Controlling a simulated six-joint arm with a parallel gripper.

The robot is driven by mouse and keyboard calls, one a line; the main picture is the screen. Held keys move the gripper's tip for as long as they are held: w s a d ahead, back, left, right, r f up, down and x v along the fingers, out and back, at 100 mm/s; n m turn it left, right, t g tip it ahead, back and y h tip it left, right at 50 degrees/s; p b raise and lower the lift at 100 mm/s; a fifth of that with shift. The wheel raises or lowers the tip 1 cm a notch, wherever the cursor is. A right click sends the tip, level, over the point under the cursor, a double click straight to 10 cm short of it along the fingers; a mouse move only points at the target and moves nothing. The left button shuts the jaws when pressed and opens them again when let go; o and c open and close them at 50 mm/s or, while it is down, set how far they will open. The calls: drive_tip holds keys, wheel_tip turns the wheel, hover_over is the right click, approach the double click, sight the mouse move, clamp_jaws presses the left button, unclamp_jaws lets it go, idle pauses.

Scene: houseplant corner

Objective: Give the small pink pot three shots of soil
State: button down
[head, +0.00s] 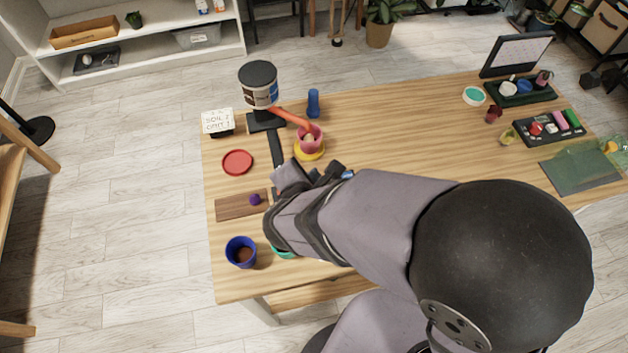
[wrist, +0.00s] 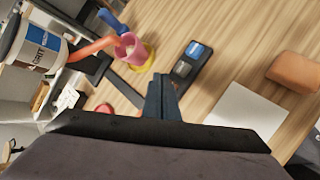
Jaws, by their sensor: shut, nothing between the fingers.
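The small pink pot (head: 311,145) stands upright in a yellow saucer (head: 311,155); both also show in the wrist view, the pot (wrist: 130,49) and the saucer (wrist: 149,64). An orange spout (head: 289,117) slopes from a dark-lidded canister (head: 259,86) down to the pot's mouth. In the wrist view the canister's (wrist: 38,48) visible label reads GRIT. Something pale shows inside the pot; I cannot tell what. My gripper (wrist: 161,80) is shut and empty, apart from the pot on its near side. My arm hides much of it in the head view.
A handwritten card (head: 218,121), a red saucer (head: 237,162), a wooden board (head: 232,207) with a purple knob (head: 255,199), and a blue pot (head: 241,250) line the left side. A dark device (wrist: 190,62) lies near my fingertips. A sponge-like block (wrist: 294,72) and white sheet (wrist: 246,111) are right.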

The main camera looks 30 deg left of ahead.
drive_tip(key=shift+f+b, duration=0.95)
drive_tip(key=shift+b, duration=0.25)
idle(1.1)
drive_tip(key=shift+r, duration=0.1)
idle(0.4)
drive_tip(key=shift+r+p, duration=0.7)
drive_tip(key=shift+r, duration=0.15)
drive_tip(key=shift+r+p, duration=2.05)
drive_tip(key=shift+r, duration=0.45)
idle(0.7)
wheel_tip(320, 180, up, 4)
drive_tip(key=p, duration=0.6)
drive_tip(key=shift+f, duration=0.25)
